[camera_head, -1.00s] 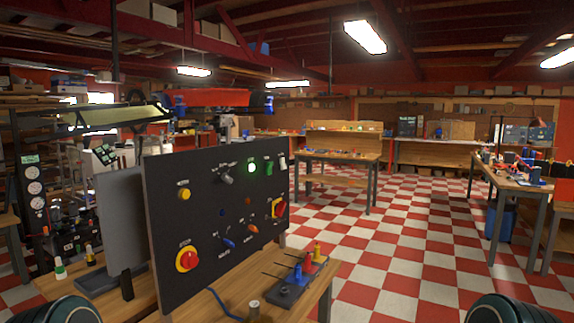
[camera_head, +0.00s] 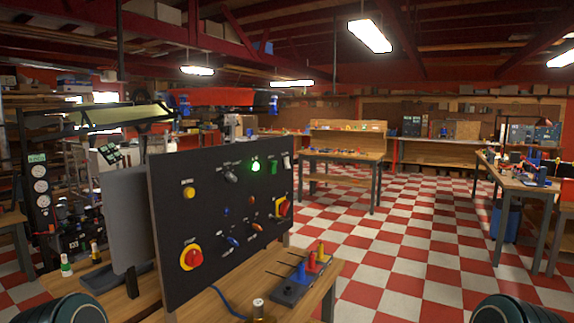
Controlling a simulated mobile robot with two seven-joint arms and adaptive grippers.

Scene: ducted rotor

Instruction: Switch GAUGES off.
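A black control panel (camera_head: 215,262) stands upright on a wooden bench left of centre, seen at an angle. It carries a yellow button (camera_head: 189,192), a red-on-yellow stop knob (camera_head: 191,257), a grey lever (camera_head: 231,175), a lit green lamp (camera_head: 255,166), a pale switch (camera_head: 287,161), a red-and-yellow rotary switch (camera_head: 282,208), a blue knob (camera_head: 233,241) and an orange knob (camera_head: 257,227). The labels are too small to read, so I cannot tell which control is GAUGES. Neither gripper is in view; only rounded parts of my arms show at the lower corners.
The wooden bench (camera_head: 315,285) holds a dark block with coloured posts (camera_head: 297,281) right of the panel. A gauge column (camera_head: 40,188) stands at far left. Other workbenches (camera_head: 343,156) stand behind. The checkered floor (camera_head: 400,225) at centre right is clear.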

